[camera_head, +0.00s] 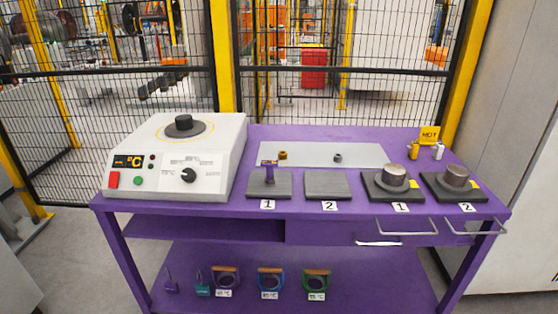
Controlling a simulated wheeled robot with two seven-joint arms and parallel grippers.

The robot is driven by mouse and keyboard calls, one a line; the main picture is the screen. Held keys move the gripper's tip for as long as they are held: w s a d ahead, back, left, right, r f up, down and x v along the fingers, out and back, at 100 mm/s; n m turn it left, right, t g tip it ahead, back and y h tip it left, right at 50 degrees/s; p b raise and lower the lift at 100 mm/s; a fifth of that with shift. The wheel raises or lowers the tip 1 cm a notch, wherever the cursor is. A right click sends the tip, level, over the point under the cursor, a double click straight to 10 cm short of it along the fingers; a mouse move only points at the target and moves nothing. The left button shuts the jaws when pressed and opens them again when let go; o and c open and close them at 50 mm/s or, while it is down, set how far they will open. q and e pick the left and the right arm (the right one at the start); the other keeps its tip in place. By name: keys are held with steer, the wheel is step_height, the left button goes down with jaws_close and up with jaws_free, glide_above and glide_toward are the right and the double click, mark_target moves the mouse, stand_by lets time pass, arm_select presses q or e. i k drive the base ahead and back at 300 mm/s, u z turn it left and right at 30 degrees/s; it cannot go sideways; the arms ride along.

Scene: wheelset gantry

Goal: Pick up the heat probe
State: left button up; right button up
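I cannot tell for certain which thing is the heat probe. On the lower shelf are a purple-framed (226,278), a blue-framed (271,280) and a green-framed item (316,284) with orange-brown tops, each by a °C label. Neither of my grippers is in view.
A white heater unit (213,195) with a dial stands at the left of the purple table (300,135). Pad 2 (328,185) is bare. Two dark blocks with metal cylinders (395,174) (456,176) stand at right, near a yellow HOT sign (429,134). Black fencing stands behind.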

mark_target(270, 165)
steer(key=z, duration=0.05)
steer(key=k, duration=0.5)
steer(key=u, duration=1.2)
steer(key=i, duration=1.55)
steer(key=z, duration=0.7)
